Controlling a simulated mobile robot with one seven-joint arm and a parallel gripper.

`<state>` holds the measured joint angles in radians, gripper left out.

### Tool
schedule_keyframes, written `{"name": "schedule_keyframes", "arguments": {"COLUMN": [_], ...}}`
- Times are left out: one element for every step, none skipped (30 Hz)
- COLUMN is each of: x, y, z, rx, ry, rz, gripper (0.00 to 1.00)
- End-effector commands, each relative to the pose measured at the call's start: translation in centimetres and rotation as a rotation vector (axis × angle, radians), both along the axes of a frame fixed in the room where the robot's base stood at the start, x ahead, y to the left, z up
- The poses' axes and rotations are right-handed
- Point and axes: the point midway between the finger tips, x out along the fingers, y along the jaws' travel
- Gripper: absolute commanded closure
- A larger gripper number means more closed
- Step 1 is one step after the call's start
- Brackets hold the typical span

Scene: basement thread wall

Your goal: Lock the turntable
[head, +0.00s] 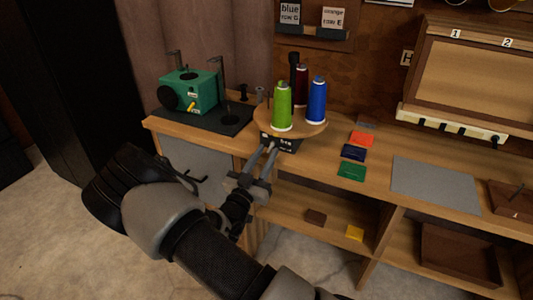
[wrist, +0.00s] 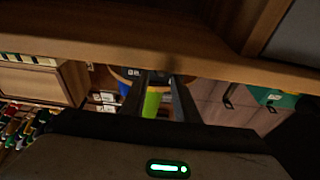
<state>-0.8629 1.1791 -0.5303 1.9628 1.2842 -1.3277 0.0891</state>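The turntable is a round wooden disc (head: 258,118) on a black base (head: 288,143) with a small pale label, at the bench's front edge. On it stand a green spool (head: 282,106), a blue spool (head: 316,101) and a dark red spool (head: 301,86), around a black post (head: 293,66). My gripper (head: 271,150) is just in front of the base, fingers pointing at it. In the wrist view the fingers (wrist: 160,77) stand apart, with the green spool (wrist: 151,105) showing between them. Something dark lies at the fingertips; I cannot tell whether they touch it. No lock part is clearly visible.
A green machine (head: 190,91) stands on a black mat at the left. Several coloured cards, including a green one (head: 351,172), and a grey mat (head: 434,184) lie to the right. The wooden bench edge (wrist: 190,65) is close to my gripper. A shelf below holds small blocks.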

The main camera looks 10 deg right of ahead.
Motion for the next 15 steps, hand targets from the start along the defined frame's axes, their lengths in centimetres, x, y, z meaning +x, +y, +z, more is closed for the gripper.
{"name": "schedule_keyframes", "arguments": {"x": [-0.6, -1.0, -1.7, -2.2, -2.8, -3.6, -4.2, -4.7, -5.5, -6.1, -6.8, -7.5, -8.1, -8.6, -9.3], "y": [0.5, 0.8, 1.3, 1.7, 2.1, 2.7, 3.1, 3.6, 4.1, 4.6, 5.0, 5.6, 5.9, 6.3, 6.8], "z": [-0.1, -0.2, -0.4, -0.6, -0.8, -1.0, -1.1, -1.4, -1.6, -1.7, -1.9, -2.2, -2.3, -2.5, -2.7], "rx": [0.000, 0.001, 0.000, 0.000, 0.000, -0.001, -0.001, 0.000, 0.000, -0.001, -0.001, -0.001, -0.001, -0.001, -0.001], "ry": [0.003, 0.003, 0.004, 0.004, 0.004, 0.004, 0.004, 0.005, 0.003, 0.004, 0.004, 0.004, 0.004, 0.003, 0.003], "rz": [0.003, 0.002, 0.004, 0.005, 0.004, 0.004, 0.003, 0.004, 0.004, 0.004, 0.003, 0.004, 0.003, 0.004, 0.003], "gripper": [0.72, 0.72, 0.72, 0.72, 0.72, 0.72, 0.72, 0.72, 0.72, 0.72, 0.72, 0.72, 0.72, 0.72, 0.72]}}
